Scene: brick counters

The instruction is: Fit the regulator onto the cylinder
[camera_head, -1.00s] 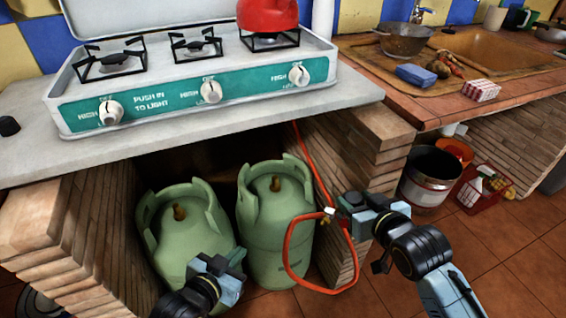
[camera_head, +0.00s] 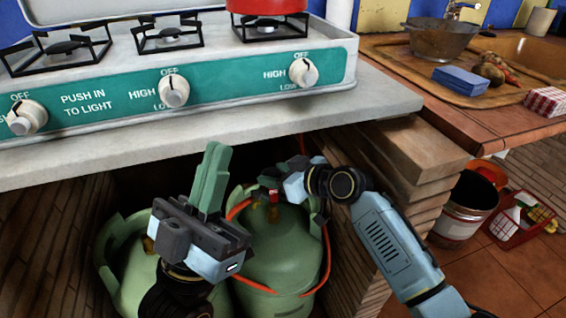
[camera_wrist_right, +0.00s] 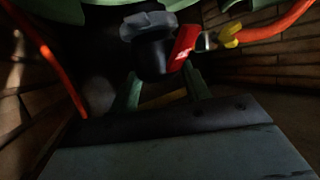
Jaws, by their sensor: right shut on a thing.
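Two green gas cylinders stand under the counter, a right one (camera_head: 275,255) and a left one (camera_head: 122,262) partly hidden by my left arm. My right gripper (camera_head: 268,190) is shut on the regulator (camera_head: 274,194), just above the brass valve (camera_head: 273,213) of the right cylinder; I cannot tell whether they touch. In the right wrist view the dark regulator (camera_wrist_right: 152,55), with a grey knob and red tab, sits between my fingers. The orange hose (camera_head: 327,258) hangs from it around the right cylinder. My left gripper (camera_head: 211,165) is empty, its fingers together and pointing up, in front of the cylinders.
The stove (camera_head: 215,75) and counter slab (camera_head: 385,105) overhang the cylinders. A brick pillar (camera_head: 415,160) stands close to my right arm. A metal bucket (camera_head: 467,210) and a red crate (camera_head: 515,225) are on the floor at right.

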